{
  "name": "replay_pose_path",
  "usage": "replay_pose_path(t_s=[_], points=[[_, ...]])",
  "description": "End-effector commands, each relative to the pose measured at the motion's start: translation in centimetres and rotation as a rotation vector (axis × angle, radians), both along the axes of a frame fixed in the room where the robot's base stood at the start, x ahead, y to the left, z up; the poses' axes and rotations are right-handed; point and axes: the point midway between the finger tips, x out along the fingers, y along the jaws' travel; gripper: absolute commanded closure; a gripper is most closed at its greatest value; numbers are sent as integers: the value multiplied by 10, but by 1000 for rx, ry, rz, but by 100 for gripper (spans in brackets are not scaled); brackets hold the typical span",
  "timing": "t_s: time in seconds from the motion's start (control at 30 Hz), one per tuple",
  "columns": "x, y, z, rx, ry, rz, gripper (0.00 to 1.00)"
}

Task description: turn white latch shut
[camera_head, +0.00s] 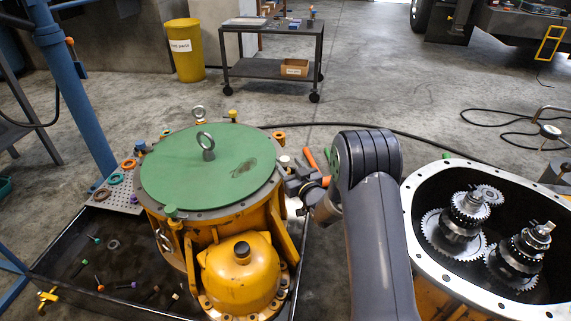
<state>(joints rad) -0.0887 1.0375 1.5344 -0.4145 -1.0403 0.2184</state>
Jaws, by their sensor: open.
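A small whitish knob (284,160), which looks like the white latch, sits at the right rim of the yellow housing (240,275), beside the round green cover (200,180). Whether it is turned open or shut is too small to tell. My gripper (292,184) is at the right edge of the cover, just below the whitish knob in the picture. It is open, with its fingers towards the housing. I cannot tell whether it touches the latch. My arm comes in from the lower right and hides part of the floor and housing side.
Green (171,212), yellow (233,115), orange (278,136) and blue (140,146) pieces sit around the cover. An eyebolt (206,147) stands on it. An orange-handled tool (310,157) lies near my gripper. An open gear housing (418,200) is at right.

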Motion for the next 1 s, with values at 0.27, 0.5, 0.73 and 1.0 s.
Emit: replay_pose_path(t_s=[0.27,0.5,0.73,1.0], points=[[29,14,-1,0,-1,0,49],[34,16,0,0,1,-1,49],[34,16,0,1,0,-1,56],[34,16,1,0,0,-1,78]])
